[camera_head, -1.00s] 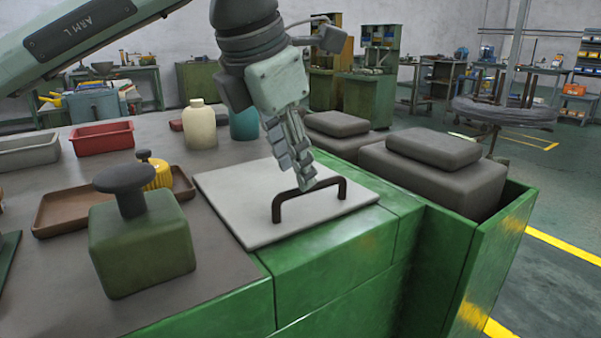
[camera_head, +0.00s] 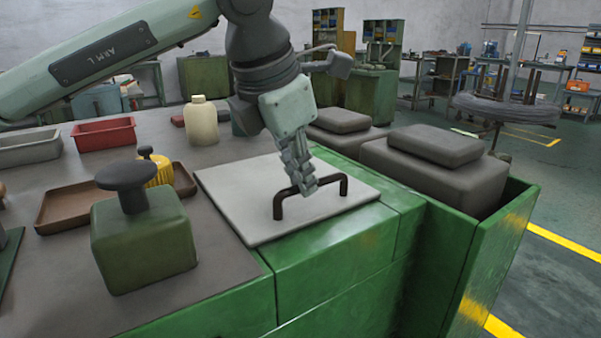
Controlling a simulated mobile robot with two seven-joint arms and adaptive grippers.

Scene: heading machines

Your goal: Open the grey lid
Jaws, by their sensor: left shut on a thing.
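The grey lid (camera_head: 237,203) is a flat light slab lying flat on the green bench top, with a dark brown bar handle (camera_head: 345,187) standing near its front edge. My left gripper (camera_head: 308,190) reaches down from above, its fingers shut around the handle's top bar near the middle. The fingers hide part of the bar. The lid lies level, and no gap shows under it. My right gripper is not in view.
A green block with a dark knob (camera_head: 143,245) stands left of the lid. Behind it are a brown tray (camera_head: 70,207), a yellow ribbed object (camera_head: 158,172), a red tray (camera_head: 104,134) and a cream bottle (camera_head: 201,122). Grey stacked blocks (camera_head: 435,165) sit in a green bin at right.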

